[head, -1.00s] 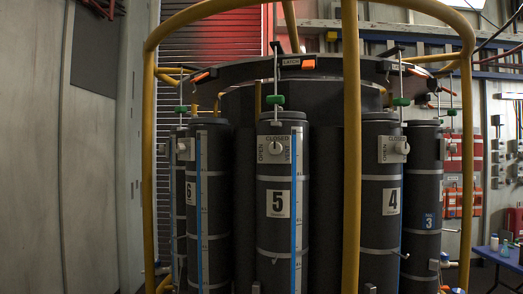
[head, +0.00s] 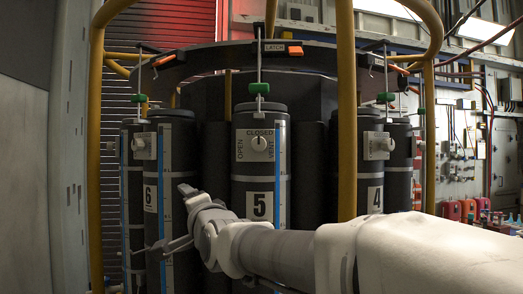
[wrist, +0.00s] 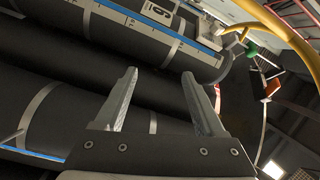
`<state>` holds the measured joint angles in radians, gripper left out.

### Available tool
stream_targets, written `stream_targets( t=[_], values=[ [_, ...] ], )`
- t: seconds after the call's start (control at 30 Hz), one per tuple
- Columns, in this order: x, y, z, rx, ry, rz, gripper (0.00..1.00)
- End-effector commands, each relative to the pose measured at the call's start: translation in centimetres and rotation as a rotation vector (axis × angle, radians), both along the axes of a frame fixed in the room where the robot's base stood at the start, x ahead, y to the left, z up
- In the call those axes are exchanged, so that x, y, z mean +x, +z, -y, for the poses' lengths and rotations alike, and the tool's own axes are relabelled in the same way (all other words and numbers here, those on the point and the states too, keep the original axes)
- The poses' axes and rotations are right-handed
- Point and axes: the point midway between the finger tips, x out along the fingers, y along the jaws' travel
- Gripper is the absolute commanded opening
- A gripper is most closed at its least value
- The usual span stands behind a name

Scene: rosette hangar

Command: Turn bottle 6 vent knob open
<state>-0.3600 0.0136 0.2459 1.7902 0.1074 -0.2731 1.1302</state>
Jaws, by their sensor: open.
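Bottle 6 (head: 178,185) is a dark upright cylinder with a white 6 label and a blue stripe, left of bottle 5. Its pale vent knob (head: 139,144) sits on a white plate near its top; I cannot read its setting. My gripper (head: 173,220) is open and empty, in front of bottle 6, lower than the knob. In the wrist view the open fingers (wrist: 158,74) point at dark cylinders. A labelled cylinder, seemingly bottle 6 (wrist: 100,28), lies across the top of that view.
Bottle 5 (head: 245,183), with its knob plate below the CLOSED mark, stands right of my gripper. Bottle 4 (head: 398,190) is farther right. Yellow posts (head: 346,120) and a curved yellow rail stand around the bottles. A dark ring with a LATCH label (head: 274,48) runs above.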

Motion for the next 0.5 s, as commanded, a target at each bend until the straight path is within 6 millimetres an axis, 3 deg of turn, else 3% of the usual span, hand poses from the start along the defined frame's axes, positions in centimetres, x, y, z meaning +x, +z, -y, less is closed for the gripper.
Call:
stream_targets(
  t=[0.03,0.1,0.2,0.3,0.5],
  values=[
    [0.4,0.7,-2.3,0.098,0.033,0.004,0.71],
    [0.6,2.1,-4.9,0.235,0.074,0.009,0.71],
    [0.6,3.7,-7.5,0.403,0.126,0.01,0.71],
    [0.5,4.7,-9.1,0.523,0.166,0.007,0.71],
    [0.6,5.7,-10.4,0.626,0.199,0.004,0.71]
  ],
)
